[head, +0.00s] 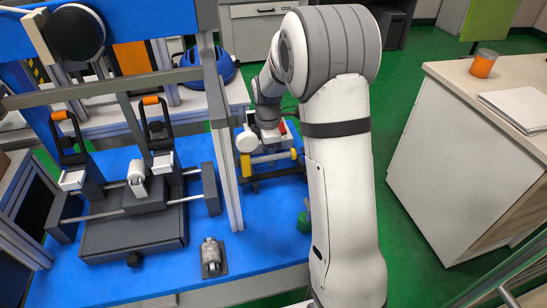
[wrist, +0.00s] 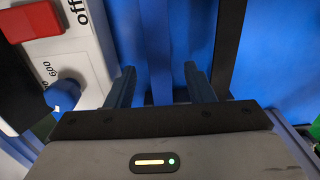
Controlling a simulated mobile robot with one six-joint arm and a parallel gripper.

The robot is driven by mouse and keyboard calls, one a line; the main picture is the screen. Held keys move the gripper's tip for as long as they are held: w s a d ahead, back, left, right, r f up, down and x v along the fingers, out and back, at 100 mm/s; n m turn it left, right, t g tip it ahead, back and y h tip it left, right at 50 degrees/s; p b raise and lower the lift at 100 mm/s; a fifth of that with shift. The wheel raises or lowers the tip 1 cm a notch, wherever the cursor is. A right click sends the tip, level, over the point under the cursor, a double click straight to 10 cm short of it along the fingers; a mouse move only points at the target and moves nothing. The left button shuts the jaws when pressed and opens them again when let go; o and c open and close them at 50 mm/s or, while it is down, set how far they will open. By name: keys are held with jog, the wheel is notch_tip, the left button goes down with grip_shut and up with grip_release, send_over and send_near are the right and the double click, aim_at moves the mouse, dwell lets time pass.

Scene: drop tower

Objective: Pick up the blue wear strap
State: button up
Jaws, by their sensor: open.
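My gripper (wrist: 160,78) is open in the wrist view, with its two dark fingers apart over a blue surface and dark upright bars. Nothing is clearly held between the fingers. In the head view my gripper's end is low behind the frame post, close to a unit with yellow parts (head: 249,168), and its fingers cannot be made out. A rounded blue piece (wrist: 63,95) sits beside a white panel, left of the gripper.
A red button (wrist: 30,20) and the white panel (wrist: 75,55) are close on the left of the gripper. The drop tower's metal post (head: 222,140) stands left of my arm. A metal part (head: 210,257) lies on the blue table (head: 130,285). A blue helmet (head: 208,68) is behind.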

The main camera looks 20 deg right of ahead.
grip_shut()
dwell(0.3)
jog(key=shift+r, duration=0.1)
